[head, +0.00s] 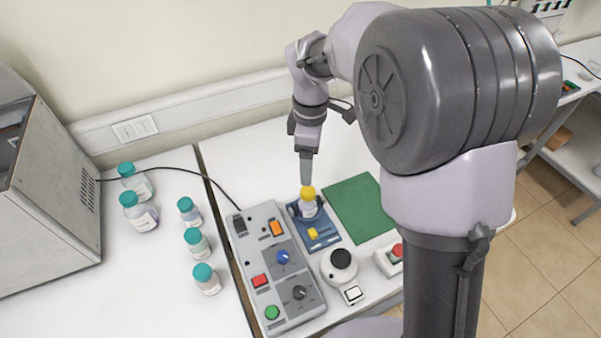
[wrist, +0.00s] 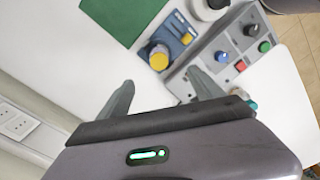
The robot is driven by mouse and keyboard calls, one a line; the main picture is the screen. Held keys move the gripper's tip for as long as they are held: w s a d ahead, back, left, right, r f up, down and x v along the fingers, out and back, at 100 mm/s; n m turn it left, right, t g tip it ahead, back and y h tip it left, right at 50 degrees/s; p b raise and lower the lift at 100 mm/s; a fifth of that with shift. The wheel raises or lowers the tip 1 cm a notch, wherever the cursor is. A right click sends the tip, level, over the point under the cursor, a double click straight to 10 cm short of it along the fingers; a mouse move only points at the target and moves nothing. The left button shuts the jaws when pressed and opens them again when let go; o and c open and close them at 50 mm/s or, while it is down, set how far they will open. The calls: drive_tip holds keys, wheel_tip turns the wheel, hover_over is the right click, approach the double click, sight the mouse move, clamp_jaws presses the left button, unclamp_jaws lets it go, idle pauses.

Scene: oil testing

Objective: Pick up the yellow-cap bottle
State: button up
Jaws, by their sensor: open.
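The yellow-cap bottle (head: 308,207) stands upright on a small blue device (head: 322,238) on the white table. In the head view my gripper (head: 306,178) points down just above and behind the yellow cap. In the wrist view the yellow cap (wrist: 159,57) shows ahead of the fingers, near the middle. My gripper (wrist: 165,88) is open there, its two fingers spread and nothing between them. The bottle's body is mostly hidden under the cap in the wrist view.
A grey control box (head: 272,268) with knobs and buttons stands left of the blue device. A green mat (head: 361,208) lies to its right. A round white device (head: 340,266) and a red button box (head: 391,259) are in front. Several teal-cap bottles (head: 198,243) stand at left.

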sight(307, 191)
wheel_tip(307, 191, down, 10)
drive_tip(key=b, duration=0.3)
drive_tip(key=shift+f, duration=0.2)
wheel_tip(307, 191, down, 5)
drive_tip(key=shift+w+f+b, duration=0.15)
drive_tip(key=shift+b, duration=1.1)
drive_tip(key=shift+c, duration=1.4)
clamp_jaws()
